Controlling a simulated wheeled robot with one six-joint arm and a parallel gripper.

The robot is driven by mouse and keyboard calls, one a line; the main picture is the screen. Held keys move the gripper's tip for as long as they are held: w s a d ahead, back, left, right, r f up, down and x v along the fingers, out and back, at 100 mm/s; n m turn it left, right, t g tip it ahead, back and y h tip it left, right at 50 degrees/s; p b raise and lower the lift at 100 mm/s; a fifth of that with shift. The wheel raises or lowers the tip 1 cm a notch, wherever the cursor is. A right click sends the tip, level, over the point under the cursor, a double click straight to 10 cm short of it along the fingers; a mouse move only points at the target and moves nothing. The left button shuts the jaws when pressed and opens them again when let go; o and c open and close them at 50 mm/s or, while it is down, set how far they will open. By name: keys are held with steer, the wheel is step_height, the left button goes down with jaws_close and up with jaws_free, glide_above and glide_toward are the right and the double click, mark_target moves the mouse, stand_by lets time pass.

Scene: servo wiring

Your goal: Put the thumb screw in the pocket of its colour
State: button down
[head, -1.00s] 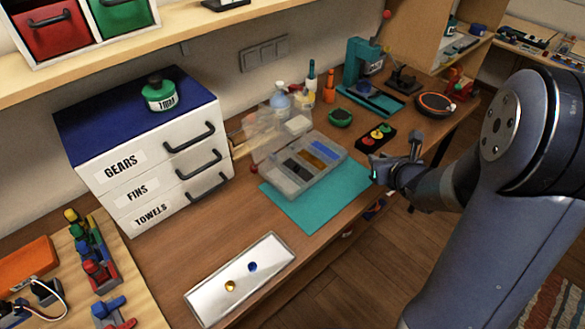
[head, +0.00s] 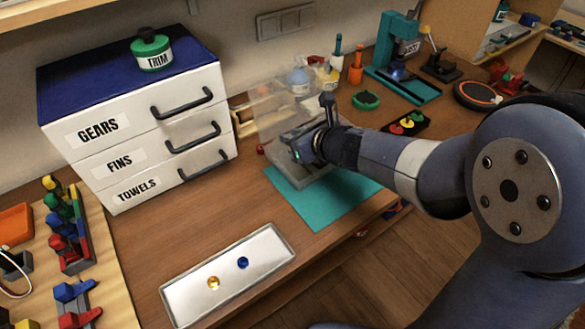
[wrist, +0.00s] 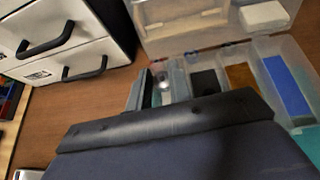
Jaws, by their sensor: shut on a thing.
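My gripper (wrist: 160,88) is shut on a small, shiny, silver-looking thumb screw (wrist: 164,84), seen between the fingers in the wrist view. In the head view my gripper (head: 297,150) is over the clear sorting box (head: 305,180), and my arm hides much of the box. The box has a black pocket (wrist: 205,82), a brown-orange pocket (wrist: 240,78) and a blue pocket (wrist: 287,90). The gripper is at the box's left end, beside the black pocket. I cannot tell how high it is above the box. The pocket under the fingers is mostly hidden.
The box lies on a teal mat (head: 325,207), its clear lid (head: 275,115) raised behind. A metal tray (head: 190,295) holds a gold screw (head: 213,283) and a blue screw (head: 243,262). A white drawer unit (head: 140,130) stands left of the box.

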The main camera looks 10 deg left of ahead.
mark_target(294, 170)
step_height(294, 170, down, 8)
steer(key=b, duration=0.2)
steer(key=shift+b, duration=0.4)
steer(key=shift+f, duration=0.15)
steer(key=c, duration=1.7)
jaws_free()
steer(key=shift+c, duration=0.2)
steer(key=shift+o, duration=0.8)
steer(key=shift+d+r, duration=0.2)
steer(key=shift+r, duration=0.15)
steer(key=p+v, duration=0.2)
steer(key=v, duration=0.8)
steer(key=shift+s+d, duration=0.1)
steer(key=shift+d, duration=0.05)
steer(key=shift+s+d+r, duration=0.25)
steer(key=shift+s+d, duration=0.15)
steer(key=shift+d, duration=0.05)
